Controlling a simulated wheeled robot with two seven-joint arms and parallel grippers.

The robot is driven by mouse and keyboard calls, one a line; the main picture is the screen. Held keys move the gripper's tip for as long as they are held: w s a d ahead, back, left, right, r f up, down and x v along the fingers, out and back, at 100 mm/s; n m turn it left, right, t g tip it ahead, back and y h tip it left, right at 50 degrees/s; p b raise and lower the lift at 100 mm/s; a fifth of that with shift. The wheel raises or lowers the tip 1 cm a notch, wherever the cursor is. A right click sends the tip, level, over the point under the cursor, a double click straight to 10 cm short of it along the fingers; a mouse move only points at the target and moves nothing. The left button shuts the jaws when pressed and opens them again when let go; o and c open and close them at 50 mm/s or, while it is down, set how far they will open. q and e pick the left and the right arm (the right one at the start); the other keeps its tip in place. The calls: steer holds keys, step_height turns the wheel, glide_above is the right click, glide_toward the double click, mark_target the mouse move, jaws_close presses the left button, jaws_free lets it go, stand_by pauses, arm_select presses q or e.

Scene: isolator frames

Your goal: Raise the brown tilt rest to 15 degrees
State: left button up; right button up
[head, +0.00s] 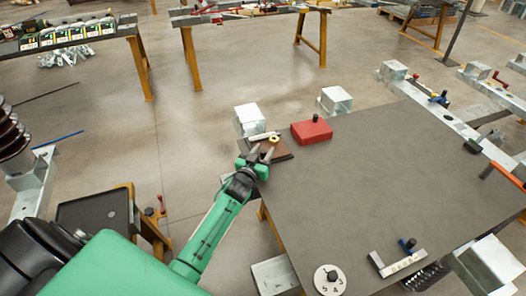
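The brown tilt rest (283,153) lies at the far left corner of the grey table. A pale strip (264,136) and a small yellow ring-like part (274,139) show at its back edge. My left gripper (262,154) is over the rest, with its two dark fingers apart and pointing away toward the yellow part. I see nothing held between them. The fingers and wrist hide part of the rest, and I cannot tell whether they touch it. The rest's angle is too small to read. My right gripper is not in view.
A red block (311,132) with a black knob stands right of the rest. Metal blocks (248,118) stand behind the table edge. The table's middle (370,180) is clear.

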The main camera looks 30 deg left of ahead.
arm_select(q)
steer(key=shift+w, duration=0.1)
jaws_close()
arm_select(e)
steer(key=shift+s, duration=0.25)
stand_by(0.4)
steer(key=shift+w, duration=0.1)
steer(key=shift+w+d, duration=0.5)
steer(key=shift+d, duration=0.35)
